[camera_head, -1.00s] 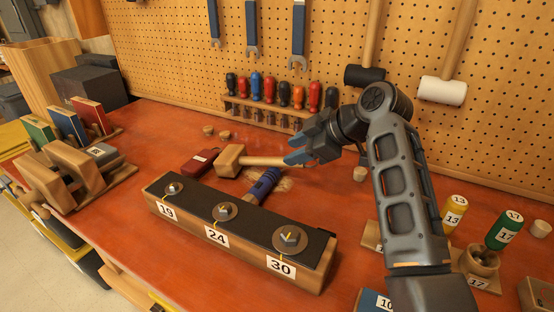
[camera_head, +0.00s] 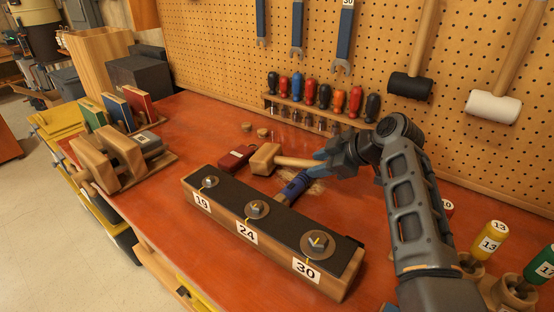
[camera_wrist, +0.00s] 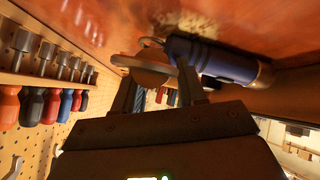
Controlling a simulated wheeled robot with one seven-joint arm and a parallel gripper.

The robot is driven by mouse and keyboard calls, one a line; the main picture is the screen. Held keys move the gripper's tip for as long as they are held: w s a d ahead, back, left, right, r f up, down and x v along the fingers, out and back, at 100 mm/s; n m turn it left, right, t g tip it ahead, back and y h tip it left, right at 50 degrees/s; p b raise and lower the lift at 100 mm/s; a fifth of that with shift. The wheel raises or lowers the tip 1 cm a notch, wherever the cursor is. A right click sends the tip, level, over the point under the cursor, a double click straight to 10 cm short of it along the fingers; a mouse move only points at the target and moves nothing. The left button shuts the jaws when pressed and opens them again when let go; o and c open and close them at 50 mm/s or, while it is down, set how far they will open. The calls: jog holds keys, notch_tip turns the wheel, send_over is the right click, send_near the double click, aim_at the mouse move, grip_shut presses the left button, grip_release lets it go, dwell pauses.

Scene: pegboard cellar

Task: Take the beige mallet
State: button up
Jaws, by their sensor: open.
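The beige mallet (camera_head: 264,158) lies on the red-orange bench, its block head at the left and its handle pointing right toward my gripper. My gripper (camera_head: 324,163) is open at the handle's far end, and its blue fingers hide that end. In the wrist view, a tan rounded part of the mallet (camera_wrist: 143,64) shows by the two fingertips (camera_wrist: 156,82). I cannot tell whether the fingers touch it.
A dark blue flashlight-like tool (camera_head: 296,184) lies close below the handle and shows beside the fingers in the wrist view (camera_wrist: 215,58). A bolt block (camera_head: 345,278) stands in front. A red case (camera_head: 236,157) lies left of the mallet head. Screwdrivers (camera_head: 325,96) stand in a rack behind.

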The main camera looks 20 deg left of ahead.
jog(key=shift+c, duration=0.3)
grip_shut()
jog(key=shift+r, duration=0.15)
jog(key=shift+r+p, duration=0.4)
jog(key=shift+r, duration=0.2)
jog(key=r+p, duration=0.1)
jog(key=r, duration=0.1)
jog(key=r+p, duration=0.1)
jog(key=shift+d+r, duration=0.35)
jog(key=d+f+p+v, duration=0.2)
jog(key=v, duration=1)
jog(key=shift+w+d, duration=0.1)
